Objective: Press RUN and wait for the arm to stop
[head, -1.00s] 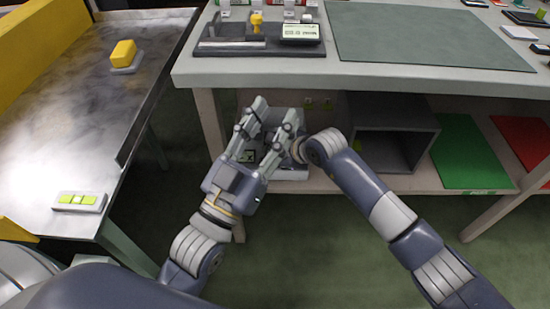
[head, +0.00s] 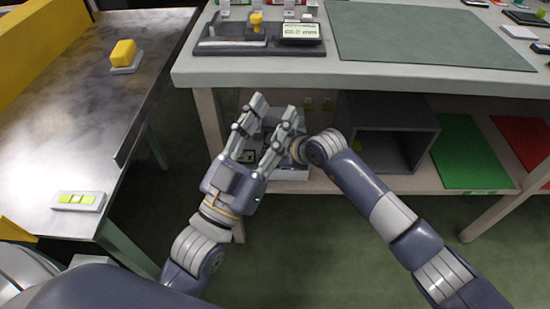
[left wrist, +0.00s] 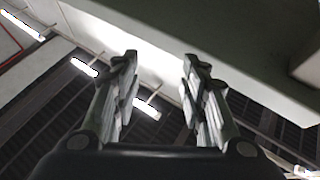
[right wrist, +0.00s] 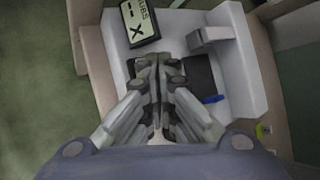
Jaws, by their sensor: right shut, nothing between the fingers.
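No button with a readable RUN label shows. A pale device (right wrist: 240,70) stands on the lower shelf under the bench; part of it shows in the head view (head: 291,173). It has a small display (right wrist: 140,22) with dark marks and a dark recessed area (right wrist: 199,70). My right gripper (right wrist: 158,62) is shut and empty, its tips over or at this dark area; contact cannot be told. In the head view it is mostly hidden behind my left gripper. My left gripper (head: 275,105) is open and empty, pointing up in front of the bench edge.
A bench (head: 260,73) with a grey mat (head: 420,35) and a small readout (head: 300,31) stands ahead. A grey open box (head: 398,165) and a green sheet (head: 462,155) are on its shelf. A metal table (head: 60,140) with a yellow block (head: 123,52) stands left.

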